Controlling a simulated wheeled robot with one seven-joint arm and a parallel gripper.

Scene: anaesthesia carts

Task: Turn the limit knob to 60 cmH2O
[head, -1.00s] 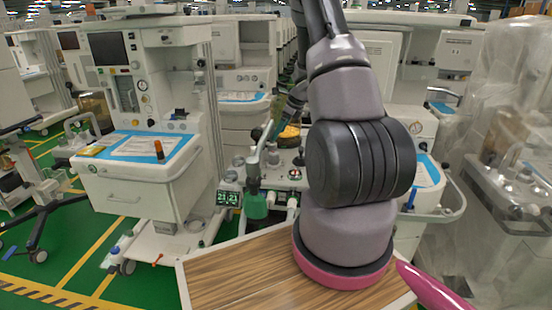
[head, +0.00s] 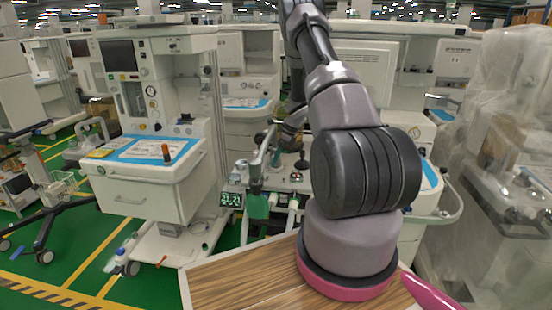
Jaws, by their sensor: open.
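The anaesthesia unit with a small panel (head: 292,186) stands just beyond the wooden top, in the middle of the head view. Small dark and red knobs sit on this panel, including a dark round one (head: 301,164); which of them is the limit knob cannot be told, nor can any scale be read. A green canister (head: 258,206) hangs at its front beside a lit green display (head: 231,199). My gripper (head: 277,153) is small and dark at the end of my arm, low over the back of this panel. Its fingers are apart; contact with a knob cannot be seen.
A white cart (head: 150,190) with a blue-edged top and an orange-capped item (head: 166,153) stands at left. A plastic-wrapped machine (head: 500,150) stands at right. A wooden top (head: 240,278) lies in front. Green floor shows between the carts.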

